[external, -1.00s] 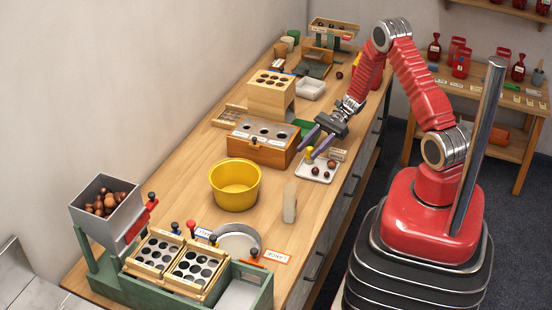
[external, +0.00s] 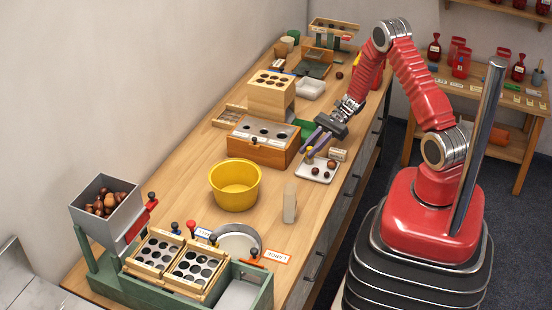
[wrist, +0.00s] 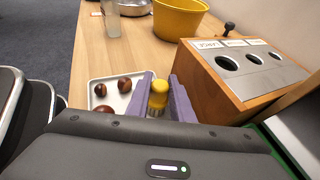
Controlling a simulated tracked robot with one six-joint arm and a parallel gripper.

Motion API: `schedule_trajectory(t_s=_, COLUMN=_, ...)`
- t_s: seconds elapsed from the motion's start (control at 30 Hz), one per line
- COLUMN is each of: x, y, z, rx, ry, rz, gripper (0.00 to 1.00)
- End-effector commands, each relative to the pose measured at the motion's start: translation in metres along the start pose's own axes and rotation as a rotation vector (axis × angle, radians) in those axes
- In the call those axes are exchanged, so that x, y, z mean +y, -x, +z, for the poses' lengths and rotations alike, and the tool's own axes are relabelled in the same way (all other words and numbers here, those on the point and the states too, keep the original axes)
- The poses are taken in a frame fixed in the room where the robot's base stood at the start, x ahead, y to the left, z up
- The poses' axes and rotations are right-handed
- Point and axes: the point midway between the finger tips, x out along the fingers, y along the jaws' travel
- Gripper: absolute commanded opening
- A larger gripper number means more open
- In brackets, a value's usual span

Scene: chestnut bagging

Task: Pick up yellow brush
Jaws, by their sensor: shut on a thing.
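The yellow brush (external: 309,152) shows as a small yellow knob at the left edge of the white tray in the external view. In the wrist view the yellow brush (wrist: 158,93) stands upright between the two purple fingers, with a paler part below its yellow top. My gripper (external: 316,146) reaches down over the tray's far side and is shut on the brush; it also shows in the wrist view (wrist: 160,100). The brush's lower end is partly hidden by my gripper, and I cannot tell whether it touches the surface.
The white tray (external: 318,178) holds several chestnuts beside the brush. A wooden box with round holes (external: 262,150) stands close to the left. A yellow bowl (external: 235,187) and a pale upright container (external: 290,203) stand nearer on the bench. Bare bench lies between the bowl and tray.

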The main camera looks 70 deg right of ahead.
Motion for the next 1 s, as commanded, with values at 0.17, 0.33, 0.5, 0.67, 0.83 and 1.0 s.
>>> schedule_trajectory(t_s=0.17, x=0.0, y=0.0, z=0.0, rx=0.0, ry=0.0, rz=0.0, gripper=0.0)
schedule_trajectory(t_s=0.33, x=0.0, y=0.0, z=0.0, rx=0.0, ry=0.0, rz=0.0, gripper=0.0)
schedule_trajectory(t_s=0.5, x=0.0, y=0.001, z=0.002, rx=0.0, ry=0.001, rz=0.0, gripper=0.0)
schedule_trajectory(t_s=0.67, x=-0.001, y=0.005, z=0.011, rx=0.001, ry=0.003, rz=-0.001, gripper=0.0)
schedule_trajectory(t_s=0.83, x=0.0, y=0.013, z=0.03, rx=0.0, ry=0.003, rz=-0.001, gripper=0.0)
schedule_trajectory(t_s=1.0, x=-0.001, y=0.023, z=0.055, rx=0.0, ry=0.005, rz=-0.001, gripper=0.0)
